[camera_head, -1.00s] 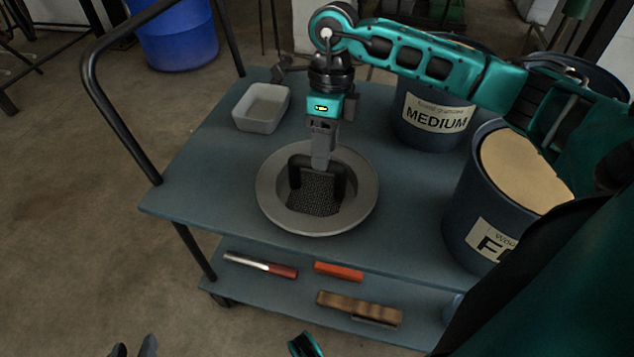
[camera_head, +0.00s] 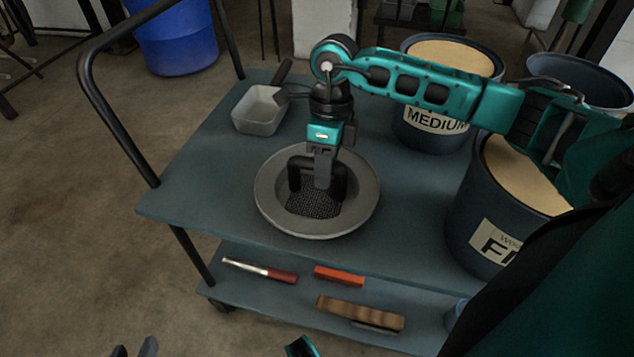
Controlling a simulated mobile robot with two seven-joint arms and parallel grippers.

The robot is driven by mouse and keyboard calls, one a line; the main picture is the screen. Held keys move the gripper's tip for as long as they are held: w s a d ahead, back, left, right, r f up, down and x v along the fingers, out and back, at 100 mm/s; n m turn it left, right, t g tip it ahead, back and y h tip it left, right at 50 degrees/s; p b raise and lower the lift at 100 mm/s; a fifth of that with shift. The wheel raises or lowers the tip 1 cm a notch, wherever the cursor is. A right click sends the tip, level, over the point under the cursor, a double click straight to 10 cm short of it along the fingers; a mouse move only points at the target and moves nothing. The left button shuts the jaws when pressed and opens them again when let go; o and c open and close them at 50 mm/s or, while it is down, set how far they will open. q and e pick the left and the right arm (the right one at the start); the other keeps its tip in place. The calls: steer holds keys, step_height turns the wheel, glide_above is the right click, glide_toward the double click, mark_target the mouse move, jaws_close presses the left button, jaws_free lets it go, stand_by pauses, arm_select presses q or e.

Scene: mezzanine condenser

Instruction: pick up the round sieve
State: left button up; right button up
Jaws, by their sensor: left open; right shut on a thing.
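The round sieve (camera_head: 265,205) is a wide grey metal dish with dark mesh in its middle and a black arched handle. It sits on the top shelf of the cart (camera_head: 215,185). My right gripper (camera_head: 323,184) points down from above and is shut on the handle of the sieve. The gripper hides part of the handle and mesh. My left gripper (camera_head: 135,349) is open and empty at the bottom edge of the view, in front of the cart; only its fingertips show.
Tubs labelled MEDIUM (camera_head: 432,122) and F… (camera_head: 485,230) stand to the right. The lower shelf holds a red-handled tool (camera_head: 262,269), an orange block (camera_head: 339,276) and a wooden brush (camera_head: 360,312).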

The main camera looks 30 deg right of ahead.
jaws_close()
steer(key=shift+r, duration=0.1)
